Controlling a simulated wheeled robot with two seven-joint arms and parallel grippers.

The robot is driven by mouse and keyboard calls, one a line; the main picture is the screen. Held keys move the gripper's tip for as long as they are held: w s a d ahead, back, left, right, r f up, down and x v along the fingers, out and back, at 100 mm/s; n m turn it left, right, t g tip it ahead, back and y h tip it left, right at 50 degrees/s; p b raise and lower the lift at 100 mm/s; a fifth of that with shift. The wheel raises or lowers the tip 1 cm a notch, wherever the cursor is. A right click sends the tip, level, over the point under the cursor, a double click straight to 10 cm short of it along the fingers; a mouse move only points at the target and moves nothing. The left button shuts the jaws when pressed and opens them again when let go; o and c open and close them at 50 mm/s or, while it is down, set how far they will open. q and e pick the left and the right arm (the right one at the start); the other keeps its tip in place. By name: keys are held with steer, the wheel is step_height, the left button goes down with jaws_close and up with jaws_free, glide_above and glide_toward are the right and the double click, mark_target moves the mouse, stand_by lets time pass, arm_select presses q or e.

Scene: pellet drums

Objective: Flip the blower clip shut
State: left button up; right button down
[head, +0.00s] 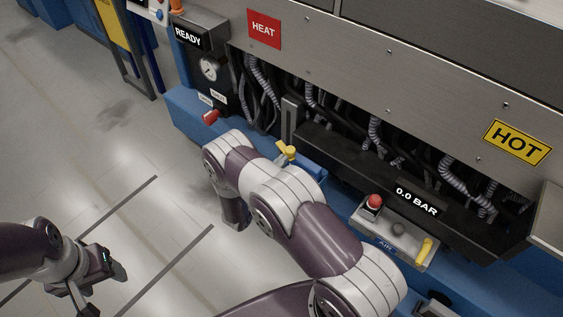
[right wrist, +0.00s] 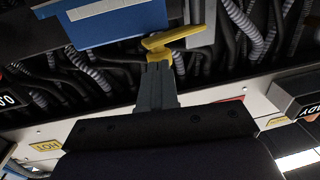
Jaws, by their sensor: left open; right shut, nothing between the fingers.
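A yellow clip-like lever (head: 289,151), which looks like the blower clip, sits beside a blue box on the machine's lower front. In the right wrist view the yellow lever (right wrist: 172,38) points left from a rounded pivot, beside the blue box (right wrist: 110,22). My right gripper (right wrist: 157,72) is shut and empty, its fingertips right at the lever; I cannot tell whether they touch. In the head view my right arm hides most of that gripper and part of the box. My left gripper (head: 106,288) is open and empty over the floor at lower left.
The AIR panel (head: 390,236) has a red button (head: 373,203) and another yellow lever (head: 424,250). A display (head: 416,200) reads 0.0 BAR. Ribbed hoses (head: 262,78) hang behind. Floor at left is clear.

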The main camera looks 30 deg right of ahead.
mark_target(292, 159)
steer(key=shift+w+d, duration=0.2)
steer(key=shift+d, duration=0.15)
steer(key=shift+s+d+n+t+y+p, duration=0.25)
steer(key=shift+d+n+t+y+p, duration=0.15)
steer(key=shift+d, duration=0.4)
steer(key=shift+s+d+n+t+y+p, duration=0.2)
steer(key=shift+d+n+t+p, duration=0.25)
steer(key=shift+d, duration=0.3)
arm_select(q)
steer(key=shift+a+r, duration=0.1)
steer(key=shift+r, duration=0.6)
steer(key=shift+s, duration=0.15)
arm_select(e)
steer(key=shift+s+a, duration=0.1)
